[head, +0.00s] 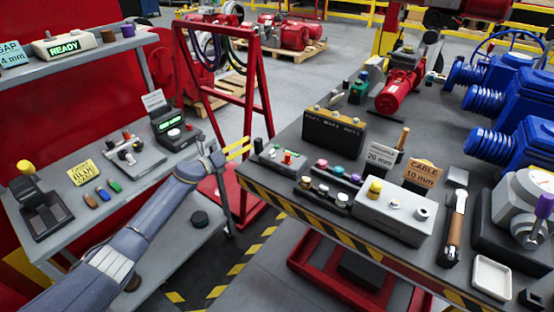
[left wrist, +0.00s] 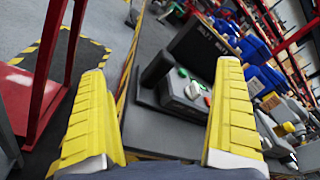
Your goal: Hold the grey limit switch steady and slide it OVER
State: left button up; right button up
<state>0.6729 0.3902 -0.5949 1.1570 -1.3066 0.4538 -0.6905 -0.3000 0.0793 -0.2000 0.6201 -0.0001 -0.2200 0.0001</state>
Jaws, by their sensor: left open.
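My left gripper (head: 247,147) is open and empty, with its yellow fingers over the gap at the near left corner of the right bench. In the left wrist view its fingers (left wrist: 163,72) stand wide apart. Beyond and between them is a small dark grey upright piece (left wrist: 157,68) on a grey base; I cannot tell whether it is the limit switch. It also shows in the head view (head: 258,146), just right of the fingertips and apart from them. Beside it is a grey box with green and red buttons (head: 285,156). My right gripper is not in view.
A black box (head: 333,131) stands behind the button box. A red frame (head: 222,100) stands between the benches, close to my left arm.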

aim_at(276, 158)
pick_arm(q)
jog(key=d+m, duration=0.1)
jog(key=s+d+m+g, duration=0.1)
jog(key=m, duration=0.1)
jog(key=s+d+m+g+h, duration=0.1)
jog(key=m, duration=0.1)
jog(key=shift+s+d+r, duration=0.15)
jog(key=shift+s+r, duration=0.05)
jog(key=shift+r, duration=0.15)
jog(key=s+m+g, duration=0.1)
jog(key=d+f+m, duration=0.1)
jog(key=m, duration=0.1)
jog(key=s+d+m+g, duration=0.1)
jog(key=m, duration=0.1)
jog(key=shift+s+f+g, duration=0.3)
jog(key=shift+f, duration=0.1)
jog(key=shift+s+d+f+m, duration=0.15)
jog(key=shift+s+f+m, duration=0.15)
jog(key=shift+m, duration=0.3)
jog(key=shift+x, duration=5)
jog(key=shift+s+d+f, duration=0.1)
jog(key=shift+s+f, duration=0.05)
